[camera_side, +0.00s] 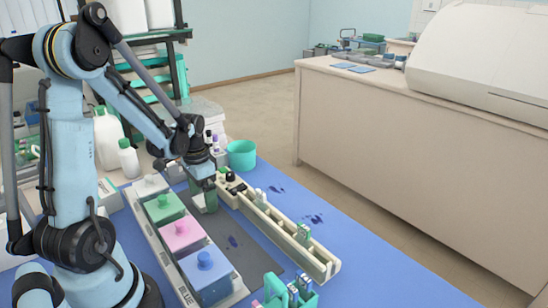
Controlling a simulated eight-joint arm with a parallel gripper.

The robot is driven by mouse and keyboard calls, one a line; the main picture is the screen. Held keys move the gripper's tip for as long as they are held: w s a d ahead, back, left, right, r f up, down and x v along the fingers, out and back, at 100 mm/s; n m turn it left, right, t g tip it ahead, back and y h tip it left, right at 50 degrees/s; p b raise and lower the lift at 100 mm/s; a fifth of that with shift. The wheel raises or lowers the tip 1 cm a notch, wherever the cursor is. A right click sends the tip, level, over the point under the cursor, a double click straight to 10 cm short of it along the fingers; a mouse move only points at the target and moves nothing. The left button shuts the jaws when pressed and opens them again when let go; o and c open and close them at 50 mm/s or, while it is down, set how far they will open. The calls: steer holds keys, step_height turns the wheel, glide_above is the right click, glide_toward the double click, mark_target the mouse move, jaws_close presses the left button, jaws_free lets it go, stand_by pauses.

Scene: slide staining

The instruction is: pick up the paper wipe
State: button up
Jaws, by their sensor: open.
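My gripper (207,187) points down at the far end of the staining tray, between the tray and a long cream rail. Its jaws are open, though the fingers are small and dark here. I cannot make out a paper wipe for certain. A pale stack (205,108) at the back, behind my wrist, may be paper. My arm hides part of the bench behind the gripper.
The cream staining tray (160,250) holds lidded jars: green (163,206), pink (182,232) and blue (206,261). The cream rail (320,262) holds slides. A teal cup (241,154) stands behind it. A green rack (300,299) is in front. White bottles (108,138) stand left. Blue mat (375,275) is stained, mostly clear right.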

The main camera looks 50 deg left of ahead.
mark_target(203, 200)
steer(key=shift+f, duration=0.35)
steer(key=c, duration=1.1)
steer(key=shift+r, duration=0.2)
steer(key=shift+r, duration=0.6)
step_height(203, 200, up, 3)
steer(key=shift+f, duration=0.1)
steer(key=d+r, duration=0.2)
steer(key=d, duration=0.2)
steer(key=d+r, duration=0.2)
steer(key=d, duration=0.1)
steer(key=w+d+r, duration=0.1)
steer(key=d+r, duration=0.1)
steer(key=d, duration=0.2)
steer(key=shift+d+r, duration=0.35)
